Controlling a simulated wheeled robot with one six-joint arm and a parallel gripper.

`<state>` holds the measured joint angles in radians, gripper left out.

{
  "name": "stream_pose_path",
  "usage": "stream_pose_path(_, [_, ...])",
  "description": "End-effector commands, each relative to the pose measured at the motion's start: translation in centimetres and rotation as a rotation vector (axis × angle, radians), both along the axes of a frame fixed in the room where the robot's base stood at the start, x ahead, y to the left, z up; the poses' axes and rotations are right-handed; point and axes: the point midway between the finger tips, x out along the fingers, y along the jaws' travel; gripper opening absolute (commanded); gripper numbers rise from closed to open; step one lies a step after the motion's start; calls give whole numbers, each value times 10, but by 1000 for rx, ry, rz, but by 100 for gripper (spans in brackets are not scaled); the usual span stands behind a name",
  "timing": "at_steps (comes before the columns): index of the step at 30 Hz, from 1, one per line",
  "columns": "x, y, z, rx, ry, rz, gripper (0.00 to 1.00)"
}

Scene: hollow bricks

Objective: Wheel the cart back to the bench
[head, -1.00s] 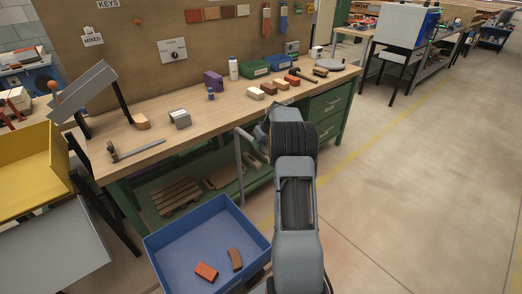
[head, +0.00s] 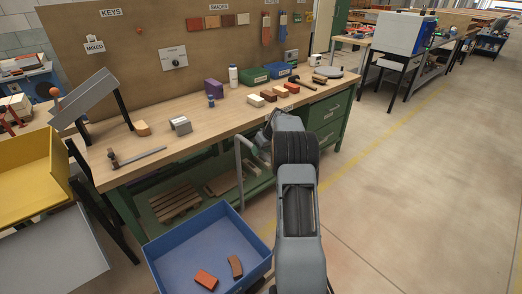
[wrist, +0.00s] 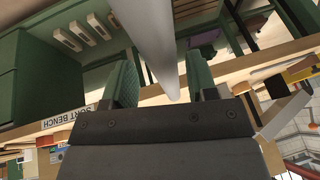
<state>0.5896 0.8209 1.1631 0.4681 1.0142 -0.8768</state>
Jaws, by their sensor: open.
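The cart is a blue tray (head: 168,262) on the floor at the lower middle of the head view, in front of the bench's left half. A red brick (head: 206,280) and a brown brick (head: 235,266) lie in it. Its grey handle (head: 239,172) rises at its far right. The wrist view shows a grey bar (wrist: 152,38) running between the green-padded fingers of my gripper (wrist: 160,78), which is open around it.
A yellow bin (head: 30,175) and a grey tray (head: 50,245) stand at the left. Bricks (head: 268,96), boxes and tools sit on the bench. A pallet (head: 175,202) lies under it. The floor (head: 420,200) at the right is clear.

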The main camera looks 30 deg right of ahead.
Motion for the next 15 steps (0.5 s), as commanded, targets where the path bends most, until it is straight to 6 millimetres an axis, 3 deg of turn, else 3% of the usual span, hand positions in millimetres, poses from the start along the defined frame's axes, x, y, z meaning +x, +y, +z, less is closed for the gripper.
stream_pose_path(5, [-5,-4,14,-2,-3,-2,53])
stream_pose_path(15, [-30,-19,75,-4,-3,-1,53])
